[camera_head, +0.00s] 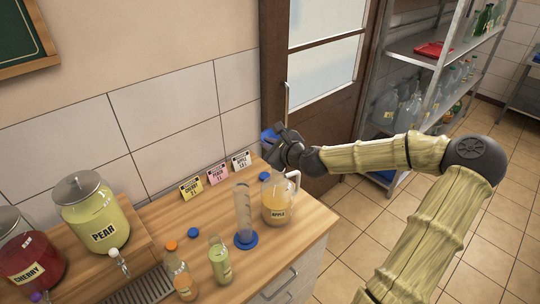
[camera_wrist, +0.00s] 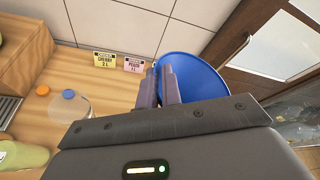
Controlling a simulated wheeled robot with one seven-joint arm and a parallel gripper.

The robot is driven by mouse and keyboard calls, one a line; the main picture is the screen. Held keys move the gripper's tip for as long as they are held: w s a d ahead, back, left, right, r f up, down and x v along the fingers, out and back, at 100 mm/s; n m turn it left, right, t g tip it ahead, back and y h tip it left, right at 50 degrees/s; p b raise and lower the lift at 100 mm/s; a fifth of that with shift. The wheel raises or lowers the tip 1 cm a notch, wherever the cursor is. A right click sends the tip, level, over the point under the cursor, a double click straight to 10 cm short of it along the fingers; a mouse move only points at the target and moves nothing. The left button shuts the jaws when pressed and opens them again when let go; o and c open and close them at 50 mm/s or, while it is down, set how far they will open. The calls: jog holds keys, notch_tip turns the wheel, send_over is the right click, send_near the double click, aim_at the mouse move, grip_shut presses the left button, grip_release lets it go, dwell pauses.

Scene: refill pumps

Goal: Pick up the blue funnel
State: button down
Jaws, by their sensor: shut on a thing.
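The blue funnel (camera_wrist: 203,72) shows in the wrist view as a wide round blue dish shape, mostly to the right of my fingers. My gripper (camera_wrist: 163,80) is shut on it near its left edge. In the head view my gripper (camera_head: 274,149) is at the far right end of the wooden counter. A small blue part of the funnel (camera_head: 267,135) shows there behind my gripper, in front of the wall and door frame. My gripper and hand hide the rest of it.
On the counter (camera_head: 175,220) stand a labelled apple jug (camera_head: 278,199), a clear cylinder with a blue base (camera_head: 243,215), bottles (camera_head: 220,262), loose caps and sign cards (camera_head: 217,174). Drink dispensers (camera_head: 95,213) stand at left. A metal shelf (camera_head: 420,62) is at right, with open floor before it.

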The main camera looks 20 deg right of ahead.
jog(key=shift+r+b, duration=0.4)
jog(key=shift+r, duration=2.25)
